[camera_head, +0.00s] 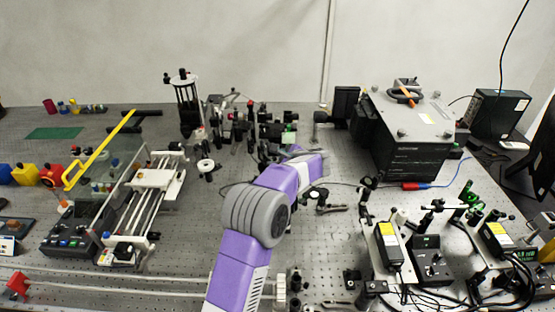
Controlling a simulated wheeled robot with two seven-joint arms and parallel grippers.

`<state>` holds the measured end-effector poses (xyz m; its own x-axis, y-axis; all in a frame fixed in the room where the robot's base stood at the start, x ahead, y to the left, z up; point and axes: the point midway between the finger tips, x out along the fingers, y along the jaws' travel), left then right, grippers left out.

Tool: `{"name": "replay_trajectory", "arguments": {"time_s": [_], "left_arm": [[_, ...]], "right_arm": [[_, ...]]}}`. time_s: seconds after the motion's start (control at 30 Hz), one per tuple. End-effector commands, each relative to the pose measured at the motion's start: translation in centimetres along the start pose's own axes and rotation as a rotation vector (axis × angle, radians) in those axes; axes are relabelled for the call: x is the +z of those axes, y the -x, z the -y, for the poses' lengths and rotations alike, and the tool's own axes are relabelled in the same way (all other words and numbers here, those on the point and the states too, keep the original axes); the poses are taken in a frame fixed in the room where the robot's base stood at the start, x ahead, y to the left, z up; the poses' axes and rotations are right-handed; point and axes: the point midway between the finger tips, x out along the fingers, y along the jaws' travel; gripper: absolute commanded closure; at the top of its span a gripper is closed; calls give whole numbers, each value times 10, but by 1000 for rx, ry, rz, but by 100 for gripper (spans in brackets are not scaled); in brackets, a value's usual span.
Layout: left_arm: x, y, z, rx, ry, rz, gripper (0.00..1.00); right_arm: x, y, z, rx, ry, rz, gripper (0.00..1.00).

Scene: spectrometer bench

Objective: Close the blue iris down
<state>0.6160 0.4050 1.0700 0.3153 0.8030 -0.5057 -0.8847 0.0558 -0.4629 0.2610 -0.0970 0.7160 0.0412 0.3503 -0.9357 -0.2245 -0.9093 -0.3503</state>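My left arm, purple and grey, reaches from the bottom middle up to the optics at the back centre of the bench. Its gripper (284,153) is at the far end among dark mounts, small and partly hidden, so I cannot see whether its fingers are open or shut. A blue iris cannot be told apart for sure among the crowded post-mounted optics (240,122) just beyond and left of the gripper. My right gripper is not in view.
A large black box (412,150) with a grey top stands at the back right. Yellow-labelled devices (388,245) and cables crowd the front right. A rail assembly (145,205) and a yellow-edged clear panel (100,150) stand at left. Bare perforated bench (205,225) shows left of my arm.

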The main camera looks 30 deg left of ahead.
Motion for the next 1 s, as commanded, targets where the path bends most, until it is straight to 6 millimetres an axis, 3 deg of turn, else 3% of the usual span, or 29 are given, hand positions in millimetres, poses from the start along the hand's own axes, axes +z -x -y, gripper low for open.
{"name": "replay_trajectory", "arguments": {"time_s": [0.27, 0.7, 1.0], "left_arm": [[0, 3, 0, -1, -1, 0, 59], [0, 66, 1, -2, 0, -1, 59], [0, 76, 0, 0, 0, 0, 59]], "right_arm": [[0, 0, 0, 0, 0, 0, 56], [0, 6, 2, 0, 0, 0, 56], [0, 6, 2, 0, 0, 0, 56]]}}
